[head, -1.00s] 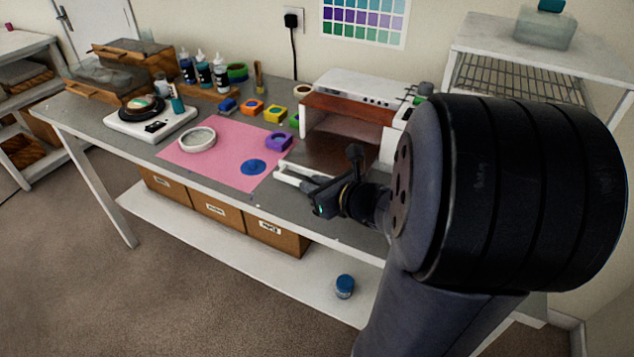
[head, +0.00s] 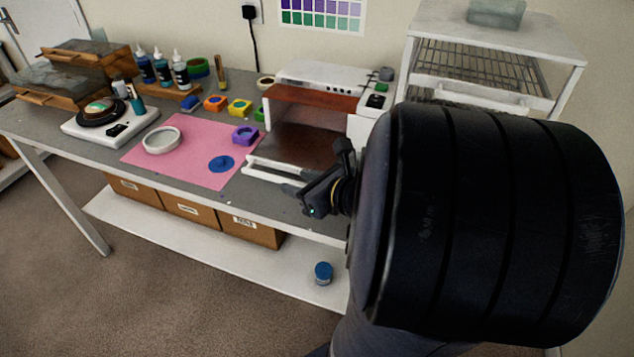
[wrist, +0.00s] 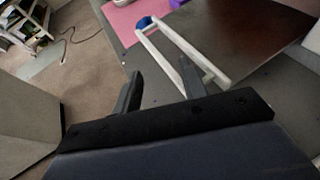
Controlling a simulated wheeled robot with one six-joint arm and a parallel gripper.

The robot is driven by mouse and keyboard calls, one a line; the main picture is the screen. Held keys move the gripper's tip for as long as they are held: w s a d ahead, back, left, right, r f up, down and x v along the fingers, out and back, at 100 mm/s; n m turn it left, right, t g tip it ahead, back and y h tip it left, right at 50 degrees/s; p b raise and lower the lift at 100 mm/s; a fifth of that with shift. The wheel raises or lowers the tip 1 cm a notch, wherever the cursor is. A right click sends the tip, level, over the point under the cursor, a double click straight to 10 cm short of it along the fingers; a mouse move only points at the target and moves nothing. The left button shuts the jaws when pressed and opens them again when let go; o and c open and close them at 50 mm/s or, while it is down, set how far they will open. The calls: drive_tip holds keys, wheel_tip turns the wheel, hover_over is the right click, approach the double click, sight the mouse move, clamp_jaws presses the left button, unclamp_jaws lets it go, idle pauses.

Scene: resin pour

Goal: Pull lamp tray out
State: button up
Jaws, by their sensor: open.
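The lamp tray (head: 300,143) is a dark brown plate reaching out from under the white lamp housing (head: 322,76). Its white loop handle (head: 262,169) is at the front, over the grey bench; the tray (wrist: 236,32) and handle (wrist: 158,56) also show in the wrist view. My gripper (head: 290,190) is at the handle, with its fingers apart. In the wrist view my gripper (wrist: 160,68) has the handle's outer bar between its fingers: the right finger is inside the loop, the left outside. Contact cannot be told. My arm hides part of the housing's right side.
A pink mat (head: 190,150) with a white ring (head: 162,140), a purple mold (head: 245,134) and a blue disc (head: 221,164) lies left of the tray. A wire-shelf rack (head: 490,70) stands at the right. A blue-lidded jar (head: 323,272) sits on the lower shelf.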

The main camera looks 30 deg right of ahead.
sight(285, 180)
drive_tip(key=shift+p+v, duration=0.4)
drive_tip(key=shift+v, duration=2.25)
drive_tip(key=shift+f, duration=0.1)
drive_tip(key=b+x, duration=0.2)
drive_tip(key=x, duration=0.7)
drive_tip(key=shift+w, duration=0.1)
drive_tip(key=shift+w+a+f, duration=0.2)
drive_tip(key=shift+w, duration=0.4)
drive_tip(key=shift+w+d, duration=0.1)
drive_tip(key=shift+w, duration=0.1)
